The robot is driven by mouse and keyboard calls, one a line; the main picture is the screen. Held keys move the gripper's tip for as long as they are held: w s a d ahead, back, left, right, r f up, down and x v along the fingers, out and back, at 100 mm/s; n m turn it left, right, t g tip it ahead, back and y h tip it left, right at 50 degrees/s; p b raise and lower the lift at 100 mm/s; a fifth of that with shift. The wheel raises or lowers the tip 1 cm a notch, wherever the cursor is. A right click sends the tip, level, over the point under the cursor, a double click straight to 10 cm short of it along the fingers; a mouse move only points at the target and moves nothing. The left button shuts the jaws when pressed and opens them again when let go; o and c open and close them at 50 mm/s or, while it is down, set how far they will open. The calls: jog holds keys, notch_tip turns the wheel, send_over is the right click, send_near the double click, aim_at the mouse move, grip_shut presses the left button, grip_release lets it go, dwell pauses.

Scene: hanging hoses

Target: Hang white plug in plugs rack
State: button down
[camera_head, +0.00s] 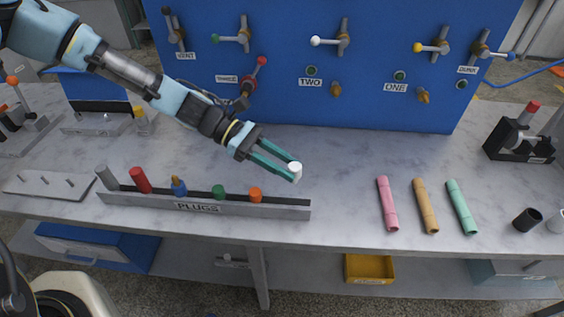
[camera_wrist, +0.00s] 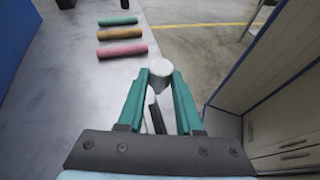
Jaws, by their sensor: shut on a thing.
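My gripper (camera_head: 292,174) is shut on the white plug (camera_head: 296,167) and holds it at the fingertips. The white plug also shows in the wrist view (camera_wrist: 161,68), between the two green fingers. The plugs rack (camera_head: 230,206) is a long low grey rail labelled PLUGS near the front edge of the table. It holds a grey, a red, a blue, a green and an orange plug (camera_head: 255,194). My gripper is above and to the right of the orange plug, apart from the rack's right end.
Pink (camera_head: 387,203), tan (camera_head: 425,205) and green (camera_head: 461,206) tubes lie to the right. A blue panel (camera_head: 300,100) with several valves stands behind. A grey plate with pegs (camera_head: 45,184) lies at the left. The table between the rack and the tubes is clear.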

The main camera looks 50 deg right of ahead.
jog(key=shift+w, duration=0.1)
jog(key=shift+f+b, duration=1.45)
jog(key=shift+f, duration=1.45)
jog(key=shift+f+b, duration=0.6)
jog(key=shift+f, duration=1.3)
jog(key=c, duration=0.5)
grip_release()
jog(key=b+v, duration=0.3)
jog(key=v, duration=0.7)
jog(key=shift+w+a+r, duration=0.15)
jog(key=shift+w+r, duration=0.1)
jog(key=shift+w, duration=0.05)
